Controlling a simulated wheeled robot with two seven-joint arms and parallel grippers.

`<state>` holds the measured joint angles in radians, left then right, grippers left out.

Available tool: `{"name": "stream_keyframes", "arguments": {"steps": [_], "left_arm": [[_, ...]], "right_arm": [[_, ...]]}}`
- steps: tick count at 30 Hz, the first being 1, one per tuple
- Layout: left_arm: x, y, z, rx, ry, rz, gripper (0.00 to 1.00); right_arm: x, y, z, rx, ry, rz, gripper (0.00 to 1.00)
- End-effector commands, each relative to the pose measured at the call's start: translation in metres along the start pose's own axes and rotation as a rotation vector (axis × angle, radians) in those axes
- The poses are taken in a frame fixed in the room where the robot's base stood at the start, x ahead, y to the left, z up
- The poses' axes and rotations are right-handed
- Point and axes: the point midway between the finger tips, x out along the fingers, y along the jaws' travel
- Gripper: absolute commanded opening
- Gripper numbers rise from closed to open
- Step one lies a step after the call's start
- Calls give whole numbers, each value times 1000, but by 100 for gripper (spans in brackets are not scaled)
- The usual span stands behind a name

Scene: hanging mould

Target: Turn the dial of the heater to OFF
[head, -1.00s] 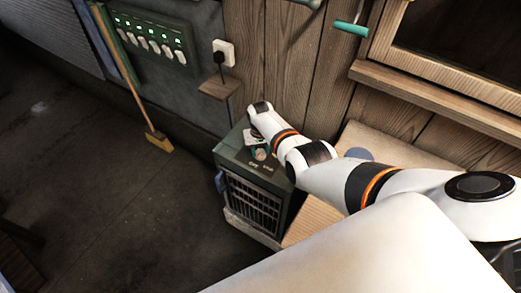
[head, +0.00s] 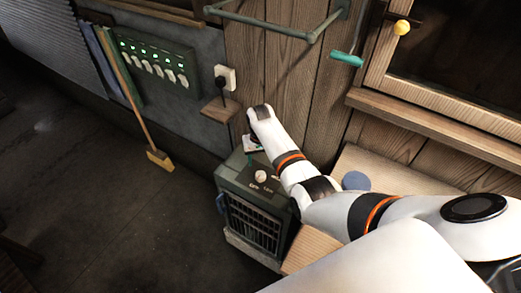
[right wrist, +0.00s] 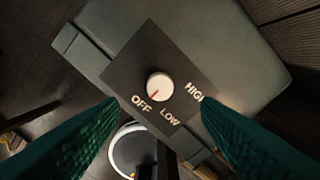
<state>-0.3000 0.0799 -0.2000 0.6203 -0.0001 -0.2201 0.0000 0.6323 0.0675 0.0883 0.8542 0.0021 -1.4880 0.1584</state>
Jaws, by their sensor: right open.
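The heater (head: 236,190) is a dark green box with a front grille, standing on the floor by the wooden wall. Its white dial (head: 260,176) is uncovered on top. In the right wrist view the dial (right wrist: 160,84) sits on a dark plate lettered OFF, LOW and HIGH. Its red mark points down-left, toward the OFF lettering. My right gripper (head: 252,147) is above the back of the heater top, apart from the dial. In the right wrist view its green fingers (right wrist: 160,104) are spread wide, with nothing between them. My left gripper is out of view.
A small wooden shelf (head: 221,109) and a plugged-in socket (head: 225,77) are on the wall behind the heater. A switch panel (head: 157,67) and a broom (head: 140,108) are to the left. A wooden board (head: 312,248) lies right of the heater.

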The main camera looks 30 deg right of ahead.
Motion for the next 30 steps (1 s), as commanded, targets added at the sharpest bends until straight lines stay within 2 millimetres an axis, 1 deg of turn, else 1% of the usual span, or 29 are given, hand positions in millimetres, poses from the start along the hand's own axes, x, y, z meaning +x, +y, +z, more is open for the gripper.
{"name": "stream_keyframes", "arguments": {"steps": [1,4,9,30], "left_arm": [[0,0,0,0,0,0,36],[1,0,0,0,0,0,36],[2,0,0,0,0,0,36],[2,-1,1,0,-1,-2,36]], "right_arm": [[-8,0,0,0,-3,1,58],[-20,0,0,0,-2,1,58],[-31,0,0,0,1,0,58],[-33,0,0,0,1,0,58]]}}
